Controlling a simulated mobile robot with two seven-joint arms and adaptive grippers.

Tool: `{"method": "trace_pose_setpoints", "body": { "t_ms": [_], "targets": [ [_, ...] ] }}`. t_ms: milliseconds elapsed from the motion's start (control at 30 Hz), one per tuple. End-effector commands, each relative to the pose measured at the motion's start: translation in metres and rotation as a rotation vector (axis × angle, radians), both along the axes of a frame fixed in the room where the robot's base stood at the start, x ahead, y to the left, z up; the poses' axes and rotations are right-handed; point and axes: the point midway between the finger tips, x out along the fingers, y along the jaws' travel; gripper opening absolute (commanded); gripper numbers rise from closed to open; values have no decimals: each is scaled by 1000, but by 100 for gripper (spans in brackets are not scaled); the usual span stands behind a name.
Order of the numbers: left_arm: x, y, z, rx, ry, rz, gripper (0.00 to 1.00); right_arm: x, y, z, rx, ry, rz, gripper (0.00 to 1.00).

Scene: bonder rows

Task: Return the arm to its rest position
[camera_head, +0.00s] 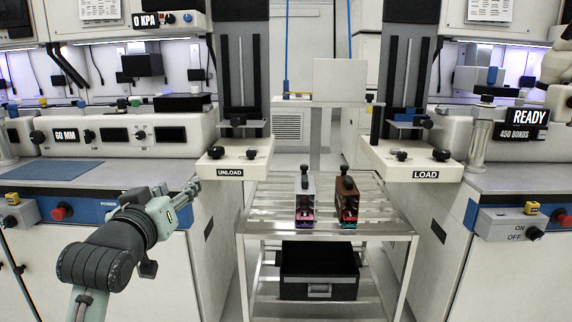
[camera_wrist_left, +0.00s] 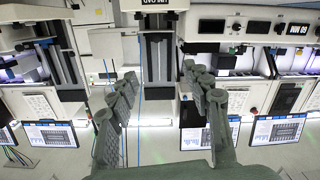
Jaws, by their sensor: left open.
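My left arm comes in from the lower left in the head view, with its green-grey gripper (camera_head: 192,188) raised in front of the left machine's blue front strip, left of the cart. In the left wrist view the two fingers of this gripper (camera_wrist_left: 163,78) stand wide apart with nothing between them. The gripper is apart from the two magazines on the cart. My right arm and gripper do not show.
The steel cart (camera_head: 262,222) bears a grey magazine (camera_head: 305,197) and a brown magazine (camera_head: 347,199), with a black bin (camera_head: 319,265) below. The UNLOAD shelf (camera_head: 235,160) and LOAD shelf (camera_head: 413,161) jut out. The left bench (camera_head: 120,178) is close to my gripper.

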Motion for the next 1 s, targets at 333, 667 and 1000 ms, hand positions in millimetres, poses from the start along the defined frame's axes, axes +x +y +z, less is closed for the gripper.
{"method": "trace_pose_setpoints", "body": {
  "t_ms": [333, 667, 1000],
  "targets": [
    [103, 72, -122, 123, 304, 112, 49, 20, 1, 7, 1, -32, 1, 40],
    [142, 176, -220, 189, 563, 254, 49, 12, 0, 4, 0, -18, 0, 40],
    [159, 197, -229, 539, 541, 156, 49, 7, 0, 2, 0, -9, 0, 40]
  ]
}}
